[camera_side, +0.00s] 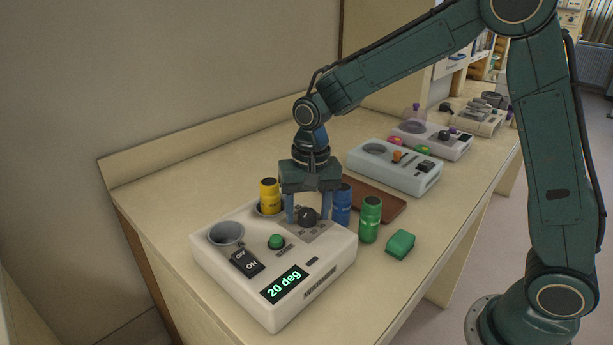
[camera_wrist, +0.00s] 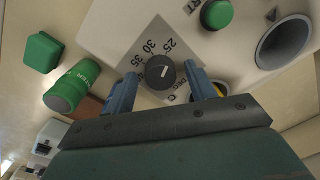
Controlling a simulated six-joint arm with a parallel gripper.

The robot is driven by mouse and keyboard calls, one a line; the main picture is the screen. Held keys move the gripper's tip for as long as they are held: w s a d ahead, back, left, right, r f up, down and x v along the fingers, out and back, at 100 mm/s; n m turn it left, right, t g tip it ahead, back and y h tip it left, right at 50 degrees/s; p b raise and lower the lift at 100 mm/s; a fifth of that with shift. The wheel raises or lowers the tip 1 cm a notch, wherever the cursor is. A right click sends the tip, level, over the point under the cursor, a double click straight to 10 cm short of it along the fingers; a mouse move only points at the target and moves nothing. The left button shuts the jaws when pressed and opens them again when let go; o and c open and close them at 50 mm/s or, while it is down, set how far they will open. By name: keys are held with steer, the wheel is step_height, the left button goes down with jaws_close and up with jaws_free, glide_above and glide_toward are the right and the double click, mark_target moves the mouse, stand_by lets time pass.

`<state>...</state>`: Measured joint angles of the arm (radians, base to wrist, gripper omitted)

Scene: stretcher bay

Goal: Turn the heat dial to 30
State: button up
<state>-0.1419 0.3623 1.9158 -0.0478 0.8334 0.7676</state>
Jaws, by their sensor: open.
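The white warmer unit (camera_side: 215,262) stands on the bench, and its display (camera_side: 285,284) reads "20 deg". Its black heat dial (camera_side: 307,216) sits on a grey scale plate. In the wrist view, the dial (camera_wrist: 160,72) has a white pointer line, and the numbers 25, 30 and 35 show on the plate (camera_wrist: 153,44). My gripper (camera_side: 307,219) is open and points down over the dial. In the wrist view, the fingers of my gripper (camera_wrist: 163,82) stand on either side of the dial with gaps. I cannot tell their exact height relative to it.
On the unit are a green button (camera_side: 276,242), an OFF/ON switch (camera_side: 247,263), an empty well (camera_side: 226,234) and a yellow vial (camera_side: 269,195). A blue vial (camera_side: 342,205), green vial (camera_side: 370,219) and green block (camera_side: 400,244) stand close by. Other devices (camera_side: 394,165) stand farther back.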

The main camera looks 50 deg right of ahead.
steer(key=c, duration=1)
steer(key=shift+o, duration=0.2)
steer(key=shift+n, duration=0.3)
steer(key=n, duration=0.8)
steer(key=o, duration=1)
steer(key=shift+c, duration=0.2)
steer(key=shift+w+r, duration=0.1)
